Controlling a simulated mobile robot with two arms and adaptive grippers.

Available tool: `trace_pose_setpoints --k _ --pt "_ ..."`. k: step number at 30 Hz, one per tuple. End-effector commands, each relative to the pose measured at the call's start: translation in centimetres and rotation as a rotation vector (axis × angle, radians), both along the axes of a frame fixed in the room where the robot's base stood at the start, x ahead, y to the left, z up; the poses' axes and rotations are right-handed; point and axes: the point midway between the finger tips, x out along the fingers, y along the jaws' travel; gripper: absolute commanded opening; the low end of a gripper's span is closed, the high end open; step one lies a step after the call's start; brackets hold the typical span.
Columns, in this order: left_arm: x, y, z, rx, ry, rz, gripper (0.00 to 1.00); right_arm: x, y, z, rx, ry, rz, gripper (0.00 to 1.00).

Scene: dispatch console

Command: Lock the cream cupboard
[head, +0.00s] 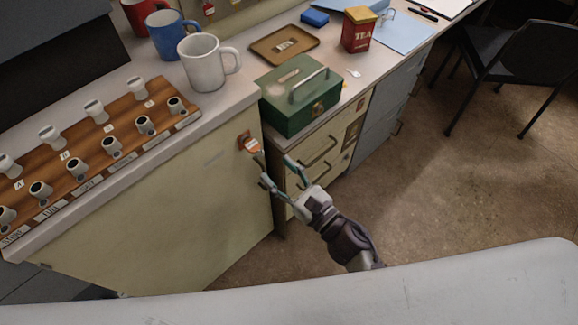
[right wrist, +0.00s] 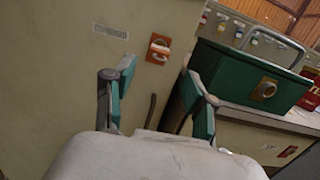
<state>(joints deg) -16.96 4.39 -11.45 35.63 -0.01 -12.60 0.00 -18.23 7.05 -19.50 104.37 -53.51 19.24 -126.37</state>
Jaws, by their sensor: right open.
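The cream cupboard (head: 165,210) is below the counter at left, and its front looks closed. Near its upper right corner is a small orange-brown lock plate (head: 243,137) with an orange and white tag (head: 254,146), probably on a key; the key itself is not clear. In the right wrist view the lock plate (right wrist: 158,48) with its tag is ahead, above the fingers, on the cupboard front (right wrist: 60,70). My right gripper (head: 276,170) is open and empty, just below and right of the tag, apart from it. My left gripper is not in view.
A green cash box (head: 290,110) stands on the counter right of the lock. A cream drawer unit (head: 325,150) with handles is right of the cupboard. A white mug (head: 203,65) and a wooden switch board (head: 85,150) are on the counter.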

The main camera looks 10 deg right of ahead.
Motion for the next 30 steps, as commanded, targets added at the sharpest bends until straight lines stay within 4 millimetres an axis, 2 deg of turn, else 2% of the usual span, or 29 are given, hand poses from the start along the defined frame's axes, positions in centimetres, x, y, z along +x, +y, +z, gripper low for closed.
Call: trace_pose_setpoints --k 7,13,18,30 --pt "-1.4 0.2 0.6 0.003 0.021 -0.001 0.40 2.2 1.5 0.5 0.005 0.002 0.000 0.56" --pt "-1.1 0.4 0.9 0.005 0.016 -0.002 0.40 4.2 3.0 0.7 0.006 0.003 0.000 0.56" --pt "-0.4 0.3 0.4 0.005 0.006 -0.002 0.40 5.6 4.0 0.6 0.005 0.004 -0.001 0.56" --pt "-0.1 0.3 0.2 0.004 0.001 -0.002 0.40 6.9 4.9 0.8 0.005 0.006 -0.001 0.56"
